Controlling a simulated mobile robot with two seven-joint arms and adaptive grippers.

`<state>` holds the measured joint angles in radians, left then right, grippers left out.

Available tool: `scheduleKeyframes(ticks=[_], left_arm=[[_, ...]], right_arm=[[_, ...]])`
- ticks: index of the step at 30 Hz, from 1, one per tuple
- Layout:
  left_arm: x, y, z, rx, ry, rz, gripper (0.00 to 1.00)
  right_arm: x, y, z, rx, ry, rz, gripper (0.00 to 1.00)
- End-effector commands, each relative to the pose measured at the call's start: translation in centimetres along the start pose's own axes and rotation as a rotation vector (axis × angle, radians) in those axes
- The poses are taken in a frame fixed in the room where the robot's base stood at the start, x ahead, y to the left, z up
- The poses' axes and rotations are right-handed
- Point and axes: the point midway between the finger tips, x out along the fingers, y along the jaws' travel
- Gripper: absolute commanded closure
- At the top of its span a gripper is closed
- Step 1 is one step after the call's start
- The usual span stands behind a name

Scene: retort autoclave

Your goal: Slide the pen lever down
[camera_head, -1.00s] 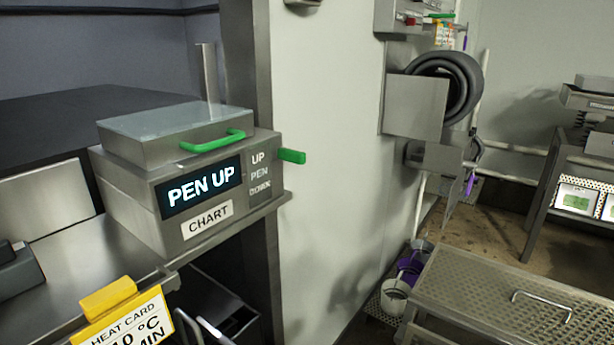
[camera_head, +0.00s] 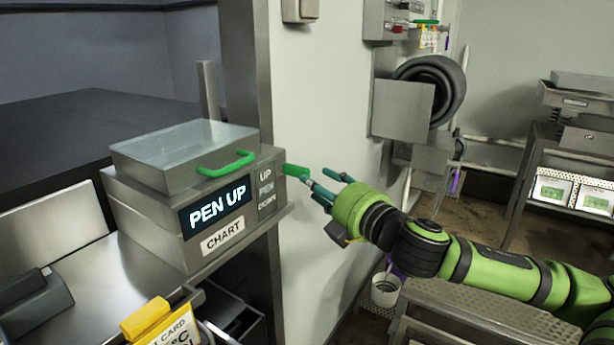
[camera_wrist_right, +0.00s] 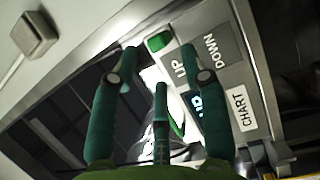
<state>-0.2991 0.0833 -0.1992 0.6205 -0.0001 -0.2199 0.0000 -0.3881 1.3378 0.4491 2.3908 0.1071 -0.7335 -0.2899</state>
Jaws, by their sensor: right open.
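The pen lever (camera_head: 297,171) is a small green tab on the right side of a grey chart recorder box (camera_head: 150,222). It sits level with the UP label, above PEN and DOWN. The box's display (camera_head: 217,206) reads PEN UP. My right gripper (camera_head: 321,180) is open just to the right of the lever, with a fingertip close to it; whether they touch I cannot tell. In the right wrist view the green lever (camera_wrist_right: 158,41) shows just beyond the spread fingers (camera_wrist_right: 160,62), not between them. My left gripper is not in view.
The recorder has a glass-topped lid with a green handle (camera_head: 226,165). A pale wall panel (camera_head: 310,110) stands behind the lever. A yellow-clipped heat card (camera_head: 165,325) is at the front. A perforated metal table (camera_head: 465,310) lies below my right arm.

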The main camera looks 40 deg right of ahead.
Motion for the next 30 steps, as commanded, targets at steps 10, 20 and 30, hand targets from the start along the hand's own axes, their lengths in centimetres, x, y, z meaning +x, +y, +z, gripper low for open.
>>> scheduleKeyframes(ticks=[10, 20, 30], left_arm=[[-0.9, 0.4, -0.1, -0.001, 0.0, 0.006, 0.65], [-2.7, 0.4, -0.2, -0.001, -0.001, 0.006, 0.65], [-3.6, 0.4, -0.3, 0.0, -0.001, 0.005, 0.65]], right_arm=[[2.1, 0.4, 0.2, 0.004, -0.003, 0.006, 0.55], [4.0, 0.6, 0.5, 0.007, -0.01, 0.005, 0.55], [5.3, 0.1, 0.1, 0.001, -0.002, 0.001, 0.55]])
